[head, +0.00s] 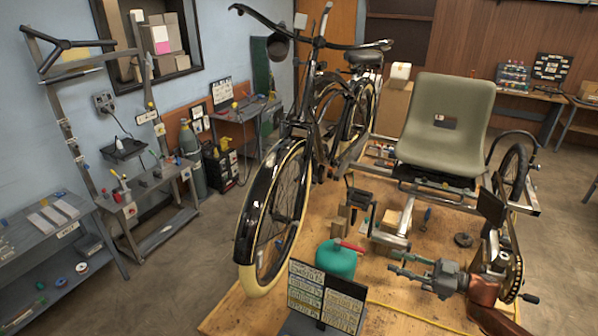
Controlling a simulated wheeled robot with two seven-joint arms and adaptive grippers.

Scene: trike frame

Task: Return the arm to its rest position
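My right gripper (393,262) is over the front right part of the wooden platform (385,318), pointing left. Its two fingers are apart with nothing visible between them, so it looks open and empty. A teal rounded container (336,259) with a red piece on top stands to the left of the fingertips, with a gap between. My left gripper is not in view.
A black bicycle-like frame with a front wheel (272,218) stands left of the gripper. A green-grey seat (444,125) and a rear wheel (513,172) are behind it. A board with labels (325,297) stands at the front.

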